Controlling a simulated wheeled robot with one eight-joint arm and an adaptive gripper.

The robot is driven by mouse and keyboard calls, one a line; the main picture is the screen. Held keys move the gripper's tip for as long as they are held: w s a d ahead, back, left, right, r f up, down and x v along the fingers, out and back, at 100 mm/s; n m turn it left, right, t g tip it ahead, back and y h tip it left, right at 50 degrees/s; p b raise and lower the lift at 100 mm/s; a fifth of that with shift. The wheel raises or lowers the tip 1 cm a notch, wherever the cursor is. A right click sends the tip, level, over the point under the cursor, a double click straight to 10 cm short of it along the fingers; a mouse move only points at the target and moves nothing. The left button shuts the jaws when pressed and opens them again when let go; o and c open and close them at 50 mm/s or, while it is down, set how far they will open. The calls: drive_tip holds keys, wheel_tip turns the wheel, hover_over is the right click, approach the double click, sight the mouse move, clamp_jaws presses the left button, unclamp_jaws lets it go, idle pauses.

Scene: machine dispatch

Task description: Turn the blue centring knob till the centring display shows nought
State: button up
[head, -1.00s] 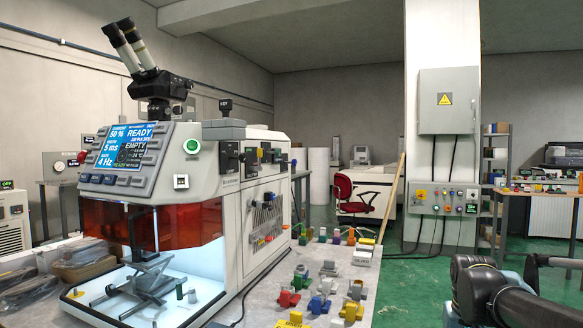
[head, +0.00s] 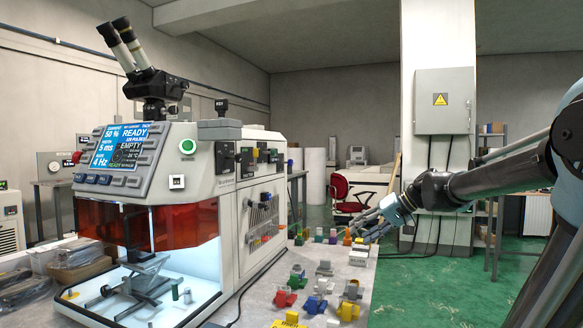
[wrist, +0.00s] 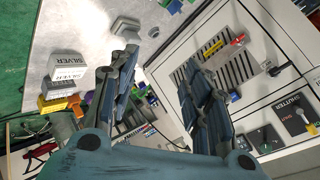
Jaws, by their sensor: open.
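The machine (head: 230,205) with the microscope on top stands at the left in the head view. Its front screen (head: 122,146) reads READY and EMPTY. I cannot pick out the blue centring knob or the centring display for sure. A dark bluish lever (wrist: 281,69) shows on the machine's side panel in the wrist view. My gripper (head: 370,228) is open and empty, over the far part of the bench, right of the machine. In the wrist view its two fingers (wrist: 158,66) are spread, with the machine's side to their right; they touch no knob that I can see.
Several coloured blocks (head: 286,297) lie on the bench beside the machine. A pillar with a grey electrical cabinet (head: 444,100) stands behind my arm. Green floor is clear at right.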

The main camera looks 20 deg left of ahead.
sight(292, 163)
drive_tip(key=w+a+r+n+y, duration=0.1)
drive_tip(key=w+a+r+y, duration=0.3)
drive_tip(key=w+a+r, duration=0.45)
drive_tip(key=w+a+r+y, duration=0.4)
drive_tip(key=w+a+r, duration=0.1)
drive_tip(key=w+r, duration=0.55)
drive_tip(key=shift+t, duration=0.3)
drive_tip(key=w+a, duration=0.1)
drive_tip(key=a, duration=1)
drive_tip(key=w+a, duration=0.1)
drive_tip(key=a, duration=0.4)
drive_tip(key=shift+w+a+r, duration=0.2)
drive_tip(key=shift+w+a, duration=0.1)
drive_tip(key=shift+a, duration=0.05)
clamp_jaws()
